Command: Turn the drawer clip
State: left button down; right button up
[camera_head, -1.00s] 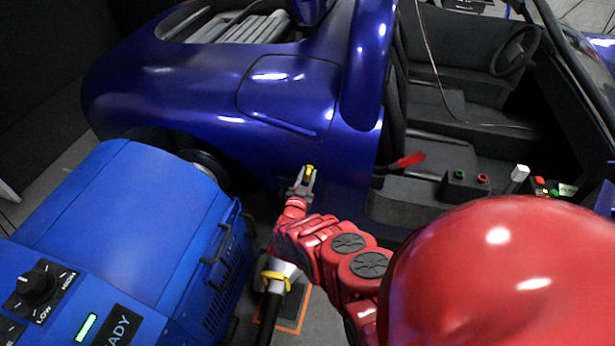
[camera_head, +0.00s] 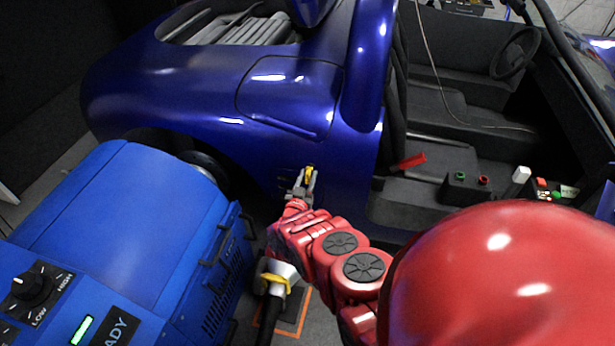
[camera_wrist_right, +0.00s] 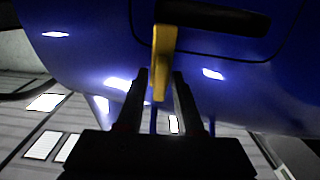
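A yellow clip (camera_head: 309,171) sits low on the side of the blue car body, just behind the cockpit opening. In the right wrist view the clip (camera_wrist_right: 164,55) is a narrow upright bar below a dark slot in the blue panel. My right gripper (camera_head: 304,182) is at the clip. In the wrist view its two dark fingers (camera_wrist_right: 160,82) stand on either side of the clip's lower end, with small gaps visible, so it looks open around it. Whether a finger touches the clip cannot be told. My left gripper is not in view.
A blue cabinet (camera_head: 125,215) with a knob and side handles stands at the left, near my right forearm. A cable connector with a yellow ring (camera_head: 274,277) is below the forearm. A red lever (camera_head: 408,162) and a button box (camera_head: 467,187) are at the cockpit's edge.

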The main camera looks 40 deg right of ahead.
jog(key=shift+o, duration=0.5)
jog(key=p+v, duration=0.5)
jog(key=v, duration=1.2)
jog(key=shift+a, duration=0.2)
